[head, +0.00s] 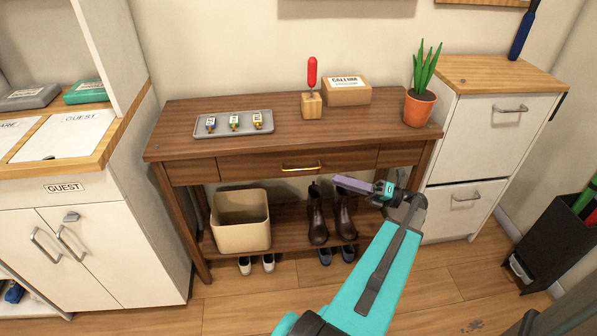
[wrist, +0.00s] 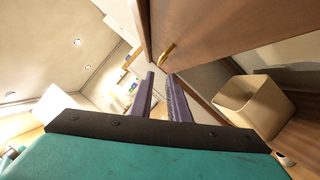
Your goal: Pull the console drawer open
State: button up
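The brown wooden console (head: 160,150) stands against the wall. Its drawer (head: 250,168) is in the middle of the front and looks shut, flush with the panels beside it. A brass bar handle (head: 301,169) sits on the drawer front, and it also shows in the wrist view (wrist: 167,51). My gripper (head: 336,182) is in front of the console, below and to the right of the handle. In the wrist view its two purple fingers (wrist: 160,76) are apart with nothing between them, and the handle is just beyond their tips, not touching as far as I can tell.
A grey tray (head: 199,132) with small tagged items, a wooden block (head: 312,108) with a red-handled tool, a box (head: 346,95) and a potted plant (head: 419,108) stand on top. A beige bin (head: 240,222) and boots (head: 319,215) are on the lower shelf. White cabinets flank the console.

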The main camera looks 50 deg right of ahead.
aim_at(301, 169)
jog(key=b+x, duration=0.1)
jog(key=x, duration=1.2)
jog(key=shift+w+a+r, duration=0.1)
jog(key=shift+w+a, duration=0.05)
jog(key=shift+w, duration=0.1)
grip_shut()
dwell(1.2)
